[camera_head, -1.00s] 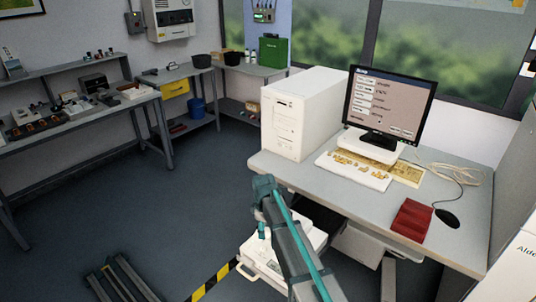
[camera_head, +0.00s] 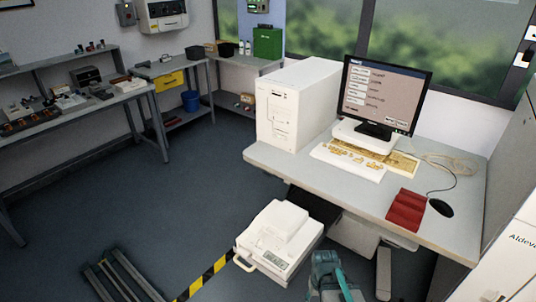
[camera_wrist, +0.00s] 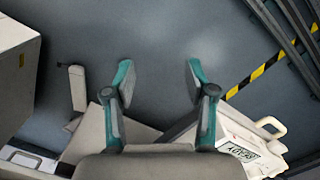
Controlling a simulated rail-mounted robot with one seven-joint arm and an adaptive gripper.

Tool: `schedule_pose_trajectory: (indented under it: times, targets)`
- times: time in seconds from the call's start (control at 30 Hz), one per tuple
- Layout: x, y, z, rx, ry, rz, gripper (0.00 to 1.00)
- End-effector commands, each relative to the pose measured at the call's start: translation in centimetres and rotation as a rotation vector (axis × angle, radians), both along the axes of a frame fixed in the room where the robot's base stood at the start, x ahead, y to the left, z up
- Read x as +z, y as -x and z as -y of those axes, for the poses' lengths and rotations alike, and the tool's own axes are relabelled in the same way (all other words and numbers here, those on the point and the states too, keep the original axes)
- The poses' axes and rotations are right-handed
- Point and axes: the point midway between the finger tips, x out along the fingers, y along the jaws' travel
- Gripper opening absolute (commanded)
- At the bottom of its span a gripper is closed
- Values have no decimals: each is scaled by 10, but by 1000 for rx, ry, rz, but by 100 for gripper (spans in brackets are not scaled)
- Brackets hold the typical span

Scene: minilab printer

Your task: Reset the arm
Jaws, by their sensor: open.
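My gripper shows in the wrist view (camera_wrist: 158,78) with its two teal-tipped fingers spread apart and nothing between them. Bare floor lies beyond the fingertips. The white printer (camera_head: 280,238) with a small grey display and a handle sits low, left of my arm. Its display and handle also show at the lower right of the wrist view (camera_wrist: 240,145), apart from the fingers.
A desk (camera_head: 350,195) holds a white computer tower (camera_head: 297,105), a monitor (camera_head: 385,95), a keyboard (camera_head: 348,160), a red pad (camera_head: 407,209) and a black mouse (camera_head: 441,208). Workbenches stand at the left and back. Yellow-black tape (camera_head: 212,277) marks the open floor.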

Motion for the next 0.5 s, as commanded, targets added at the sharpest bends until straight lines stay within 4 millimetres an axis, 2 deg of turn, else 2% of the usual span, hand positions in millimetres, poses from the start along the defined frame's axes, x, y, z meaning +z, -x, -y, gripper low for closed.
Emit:
schedule_pose_trajectory:
  times: [0.27,0.5]
  targets:
    - [-59,73,0,2,-1,-158,56]
    - [-109,160,0,2,0,-329,56]
